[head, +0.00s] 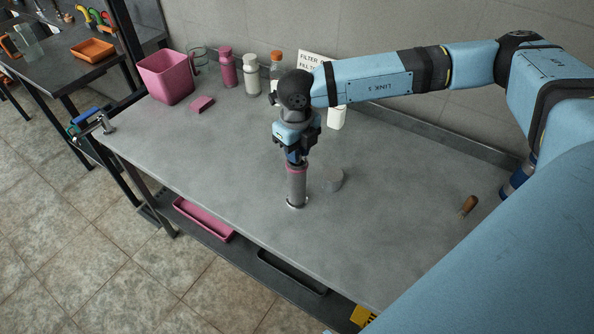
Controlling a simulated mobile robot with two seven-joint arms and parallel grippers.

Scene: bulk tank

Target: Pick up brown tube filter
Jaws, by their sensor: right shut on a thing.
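My right gripper (294,153) points down over the grey worktable (230,170) and is shut on the top of an upright grey-brown tube (297,187). The tube has a pink band near its top and a pale ring at its foot. I take it to be the brown tube filter. Its upper end is partly hidden by the jaws. I cannot tell whether its foot touches the table. My left gripper is out of view.
A small brown-handled thing (468,205) lies on the right of the table. A pink bin (165,76), a pink block (202,104), a pink bottle (228,69) and a white bottle (252,76) stand at the back. The table's front left is clear.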

